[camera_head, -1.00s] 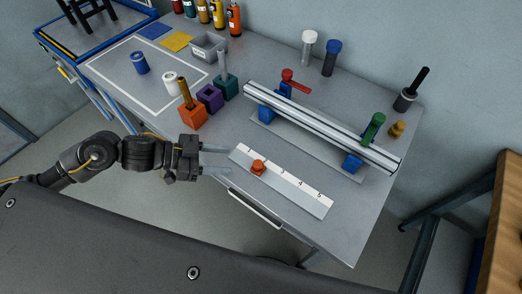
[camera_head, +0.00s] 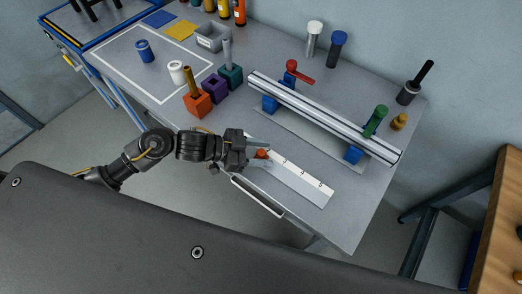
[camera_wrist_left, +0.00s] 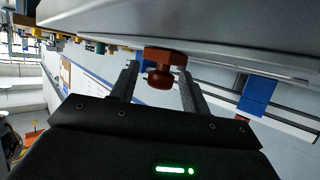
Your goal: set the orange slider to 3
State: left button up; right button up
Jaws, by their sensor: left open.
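The orange slider (camera_head: 262,154) sits near the left end of a white numbered scale strip (camera_head: 302,182) on the grey table. The visible numbers run up toward the right end. My left gripper (camera_head: 258,154) reaches in from the left, its open fingers around the slider. In the left wrist view the slider's knob (camera_wrist_left: 160,76) shows between the two fingers, with small gaps that I cannot judge exactly. The left part of the strip is hidden by the gripper. My right gripper is not in view.
A silver rail (camera_head: 325,115) with blue supports, a red lever (camera_head: 298,72) and a green handle (camera_head: 376,120) stands behind the strip. Orange (camera_head: 199,104), purple (camera_head: 215,89) and teal blocks (camera_head: 231,76) stand to the left. The table's front edge and a drawer handle (camera_head: 257,197) are close below.

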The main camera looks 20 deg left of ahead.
aim_at(278, 170)
pick_arm(q)
grip_shut()
jog(key=d+p, duration=0.1)
jog(key=s+d+p, duration=0.1)
jog(key=d, duration=0.1)
jog(key=s+d+p, duration=0.1)
jog(key=d, duration=0.1)
jog(key=shift+d+r, duration=0.1)
jog(key=shift+d, duration=0.05)
jog(key=shift+s+d, duration=0.1)
jog(key=shift+d, duration=0.05)
grip_release()
